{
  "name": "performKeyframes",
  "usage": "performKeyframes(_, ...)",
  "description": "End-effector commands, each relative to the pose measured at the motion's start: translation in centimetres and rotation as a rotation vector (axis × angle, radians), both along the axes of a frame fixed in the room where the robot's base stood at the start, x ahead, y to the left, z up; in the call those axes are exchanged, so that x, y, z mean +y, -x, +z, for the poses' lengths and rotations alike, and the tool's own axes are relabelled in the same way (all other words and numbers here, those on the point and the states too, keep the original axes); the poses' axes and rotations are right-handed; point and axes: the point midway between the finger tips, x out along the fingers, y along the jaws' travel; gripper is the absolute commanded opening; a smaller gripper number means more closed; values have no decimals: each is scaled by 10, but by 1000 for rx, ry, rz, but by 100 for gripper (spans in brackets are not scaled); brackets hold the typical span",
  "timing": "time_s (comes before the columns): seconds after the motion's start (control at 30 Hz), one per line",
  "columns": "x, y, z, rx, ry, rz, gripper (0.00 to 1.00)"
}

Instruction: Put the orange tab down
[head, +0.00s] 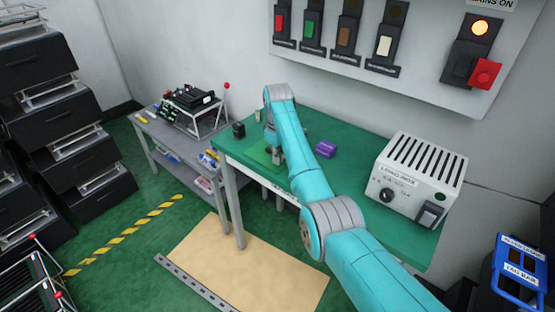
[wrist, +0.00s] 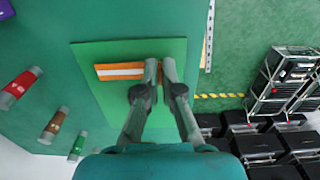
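The orange tab (wrist: 118,71) is a flat strip with a white band. It shows in the wrist view over the green mat (wrist: 95,52), its long part reaching left of my fingers. My gripper (wrist: 160,66) is at its right end, the two fingertips close together with a little orange showing between them; it looks shut on the tab. In the head view my gripper (head: 277,157) is low over the mat (head: 259,153) on the green table, and the tab is hidden there. I cannot tell whether the tab touches the mat.
A purple block (head: 326,149) and a black pot (head: 238,130) stand on the table (head: 310,122). A white load box (head: 416,175) stands at its right end. Red, brown and green cylinders lie left in the wrist view. A wall panel with switches (head: 385,45) is behind.

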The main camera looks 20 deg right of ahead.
Motion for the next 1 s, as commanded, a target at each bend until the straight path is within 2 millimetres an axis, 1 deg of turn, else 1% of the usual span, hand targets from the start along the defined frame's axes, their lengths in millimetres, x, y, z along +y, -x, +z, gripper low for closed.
performKeyframes(0.03,0,0,-6,1,0,0,0)
performKeyframes(0.1,0,0,-10,0,0,0,0)
performKeyframes(0.47,0,0,-13,0,0,0,0)
performKeyframes(0.5,0,0,-12,0,0,0,14)
performKeyframes(0.57,0,0,-12,0,0,0,29)
performKeyframes(0.6,0,0,-12,0,0,0,31)
performKeyframes(0.87,0,0,-12,-1,-1,0,31)
performKeyframes(1.0,0,-1,-3,-2,0,0,31)
